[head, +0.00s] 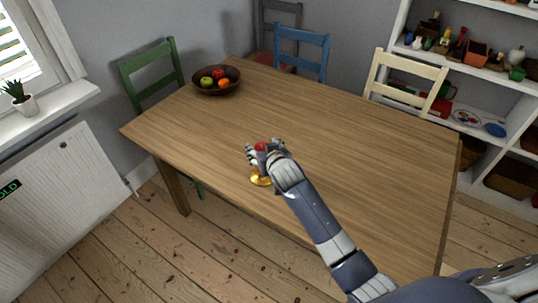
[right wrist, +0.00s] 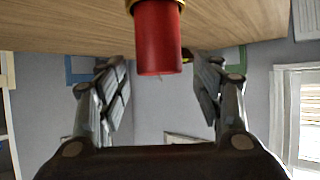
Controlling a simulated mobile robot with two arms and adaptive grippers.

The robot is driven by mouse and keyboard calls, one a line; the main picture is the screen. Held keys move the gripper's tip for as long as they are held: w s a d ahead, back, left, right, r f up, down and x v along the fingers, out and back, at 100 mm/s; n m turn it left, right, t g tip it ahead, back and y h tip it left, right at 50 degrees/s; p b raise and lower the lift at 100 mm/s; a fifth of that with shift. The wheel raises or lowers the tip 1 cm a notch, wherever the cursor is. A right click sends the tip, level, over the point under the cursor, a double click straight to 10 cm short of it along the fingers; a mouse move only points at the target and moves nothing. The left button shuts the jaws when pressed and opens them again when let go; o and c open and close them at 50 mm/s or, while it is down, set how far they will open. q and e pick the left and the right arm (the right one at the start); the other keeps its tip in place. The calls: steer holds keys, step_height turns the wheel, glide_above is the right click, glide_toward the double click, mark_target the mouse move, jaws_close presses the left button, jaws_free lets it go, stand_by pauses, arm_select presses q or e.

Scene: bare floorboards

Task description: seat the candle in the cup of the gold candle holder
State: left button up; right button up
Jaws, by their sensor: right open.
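The red candle (head: 261,147) stands upright above the gold candle holder (head: 261,179) near the table's front edge. The right wrist view is upside down; there the candle (right wrist: 158,45) hangs from the gold holder (right wrist: 152,3) at the top edge. The candle's lower end meets the gold cup; how deep it sits inside is cut off. My right gripper (head: 262,152) is at the candle. In the right wrist view its fingers (right wrist: 160,66) are spread on either side of the candle, with gaps. The hand hides part of the holder. My left gripper is not in view.
The wooden table (head: 360,140) is mostly bare. A dark bowl of fruit (head: 232,88) stands at its far left corner. Green (head: 150,72), blue (head: 302,55) and cream (head: 408,78) chairs stand around it. A white shelf (head: 405,40) with several items is at the back right.

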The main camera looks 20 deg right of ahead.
steer(key=v, duration=1.1)
steer(key=shift+s+b, duration=0.2)
steer(key=shift+b, duration=0.1)
steer(key=shift+r, duration=0.1)
steer(key=s+f+n+g, duration=0.1)
steer(key=s+f+g, duration=0.25)
steer(key=s, duration=0.65)
steer(key=s+d+f+g, duration=0.15)
steer(key=s+f, duration=0.25)
steer(key=s, duration=0.5)
steer(key=s+f+n+g, duration=0.1)
steer(key=s+f+g, duration=0.25)
steer(key=s, duration=0.65)
step_height(320, 180, down, 26)
steer(key=s+g, duration=0.2)
steer(key=s+d+f, duration=0.2)
steer(key=s+f, duration=1.4)
steer(key=s, duration=0.1)
steer(key=shift+d+n+g, duration=0.25)
steer(key=shift+n+g, duration=0.15)
steer(key=shift+g, duration=0.05)
